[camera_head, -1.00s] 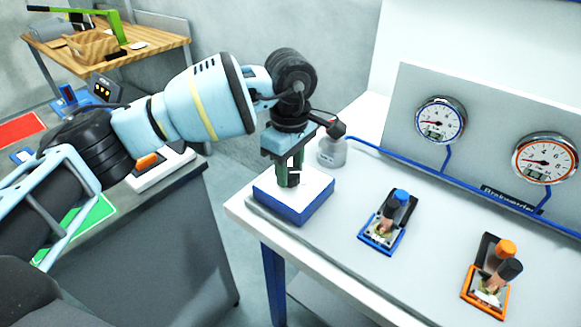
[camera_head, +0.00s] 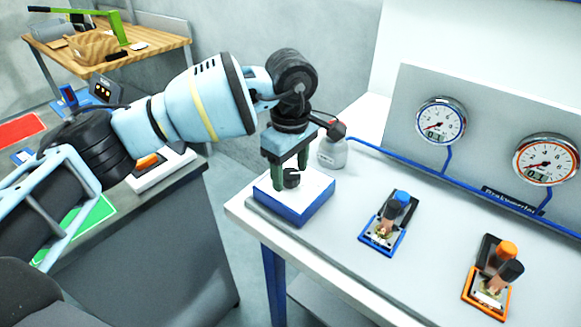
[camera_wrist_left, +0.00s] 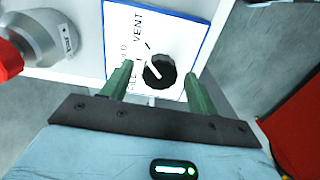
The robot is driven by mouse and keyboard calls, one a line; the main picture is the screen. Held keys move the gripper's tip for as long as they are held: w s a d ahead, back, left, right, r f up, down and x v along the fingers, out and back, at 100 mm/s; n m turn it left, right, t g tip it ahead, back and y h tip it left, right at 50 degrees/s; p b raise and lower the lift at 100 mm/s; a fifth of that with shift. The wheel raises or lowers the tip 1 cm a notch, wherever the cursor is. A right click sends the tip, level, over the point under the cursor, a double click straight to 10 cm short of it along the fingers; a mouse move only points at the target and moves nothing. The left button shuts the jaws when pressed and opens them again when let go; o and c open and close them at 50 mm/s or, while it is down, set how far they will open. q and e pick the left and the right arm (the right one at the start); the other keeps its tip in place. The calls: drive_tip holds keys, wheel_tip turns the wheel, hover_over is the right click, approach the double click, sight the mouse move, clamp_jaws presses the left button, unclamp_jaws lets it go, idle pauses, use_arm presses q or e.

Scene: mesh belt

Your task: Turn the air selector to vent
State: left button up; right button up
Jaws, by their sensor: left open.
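The air selector is a white-topped box with blue sides (camera_head: 315,204) on the near left corner of the bench. Its round black knob (camera_head: 291,179) stands on top. In the left wrist view the knob (camera_wrist_left: 165,72) has a white pointer slanting up and left, towards the VENT lettering (camera_wrist_left: 138,27); its exact setting is hard to tell. HOLD and FILL lettering lies left of the knob, partly behind a finger. My left gripper (camera_head: 290,175) is open above the box, its green fingers apart on either side of the knob. My right gripper is out of view.
A blue lever unit (camera_head: 382,238) and an orange one (camera_head: 487,292) sit to the right. Two gauges (camera_head: 441,120) are on the panel behind. The bench between has free room.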

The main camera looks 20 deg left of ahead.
sight(291, 173)
use_arm(q)
drive_tip(key=shift+r, duration=0.1)
drive_tip(key=shift+r, duration=0.25)
wheel_tip(291, 173, up, 6)
drive_tip(key=shift+r, duration=0.6)
